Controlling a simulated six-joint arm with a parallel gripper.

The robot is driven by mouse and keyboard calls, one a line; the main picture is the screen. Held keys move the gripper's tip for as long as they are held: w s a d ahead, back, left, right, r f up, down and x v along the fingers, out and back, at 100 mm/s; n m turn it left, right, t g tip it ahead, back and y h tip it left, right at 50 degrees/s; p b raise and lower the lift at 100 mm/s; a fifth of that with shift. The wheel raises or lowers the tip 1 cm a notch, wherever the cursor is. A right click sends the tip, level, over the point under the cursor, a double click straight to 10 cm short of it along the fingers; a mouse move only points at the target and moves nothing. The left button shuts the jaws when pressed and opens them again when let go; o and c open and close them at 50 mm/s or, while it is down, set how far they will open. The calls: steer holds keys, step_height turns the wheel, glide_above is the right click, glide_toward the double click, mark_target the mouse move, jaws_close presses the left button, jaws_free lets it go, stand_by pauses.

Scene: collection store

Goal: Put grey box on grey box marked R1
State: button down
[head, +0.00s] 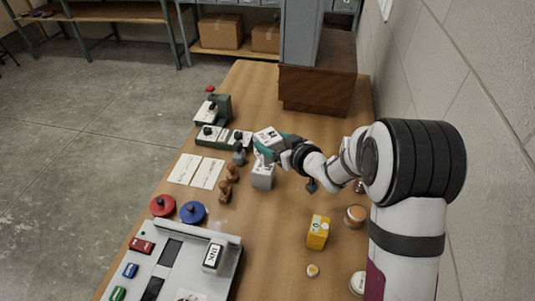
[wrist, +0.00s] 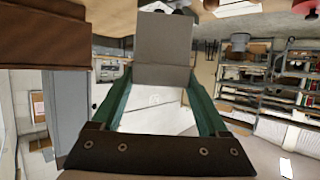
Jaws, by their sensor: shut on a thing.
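My gripper (head: 266,146), with teal fingers, is shut on a small pale grey box (head: 268,134) that has a dark mark on its upper face. In the wrist view this box is a whitish face (wrist: 157,112) between the two fingers. A second light grey box (head: 263,177) stands on the table directly below my gripper in the head view. A grey block in the wrist view (wrist: 165,50), just beyond the fingertips, looks like this second box. I cannot read R1 on either box, nor tell whether the two boxes touch.
Brown-handled stamps (head: 228,180), white papers (head: 207,173) and a green-and-white device (head: 214,109) lie left of the boxes. A yellow box (head: 318,232) and an orange-topped jar (head: 355,215) stand nearer. A grey tray (head: 220,250) fills the front left. A brown wooden block (head: 316,90) stands behind.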

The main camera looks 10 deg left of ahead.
steer(key=shift+w+a+f, duration=0.1)
steer(key=shift+a+f, duration=0.15)
steer(key=shift+f, duration=0.55)
steer(key=shift+a+f, duration=0.25)
steer(key=shift+f, duration=0.5)
steer(key=shift+w+a+f, duration=0.1)
steer(key=shift+a+f, duration=0.15)
steer(key=shift+f, duration=0.55)
